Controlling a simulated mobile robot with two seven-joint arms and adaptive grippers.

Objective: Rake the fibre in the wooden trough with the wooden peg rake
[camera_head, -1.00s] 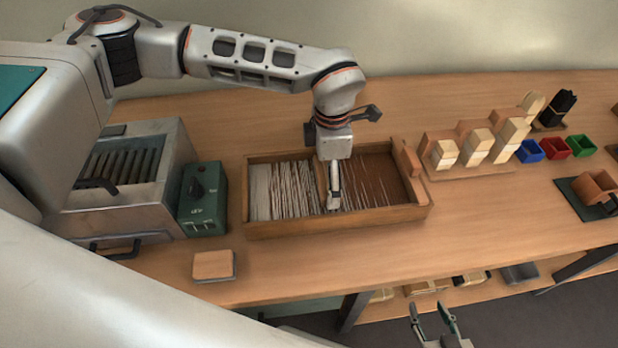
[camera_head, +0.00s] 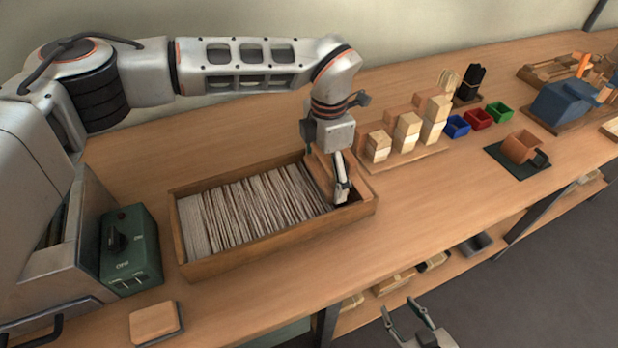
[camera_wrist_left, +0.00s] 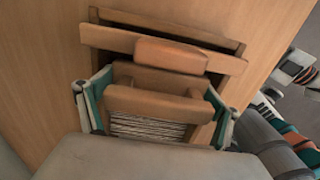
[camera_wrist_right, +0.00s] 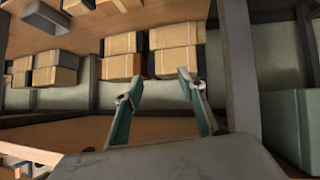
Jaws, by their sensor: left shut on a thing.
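The wooden trough (camera_head: 225,262) stands on the bench, with pale fibre (camera_head: 250,210) in upright-looking rows across much of it. My left gripper (camera_head: 342,195) is low at the trough's right end. In the left wrist view, my left gripper (camera_wrist_left: 155,95) is shut on the wooden peg rake (camera_wrist_left: 150,103), whose wooden frame sits between the green finger pads. Fibre strands show just below the rake there; its pegs are hidden. My right gripper (camera_head: 405,314) is open and empty in front of the bench; its parted fingers also show in the right wrist view (camera_wrist_right: 155,90).
A green control box (camera_head: 130,250) and a wooden block (camera_head: 155,322) are left of the trough. Wooden blocks (camera_head: 405,130), and blue (camera_head: 456,126), red (camera_head: 478,118) and green (camera_head: 499,112) bins stand to the right. The bench in front of the trough is clear.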

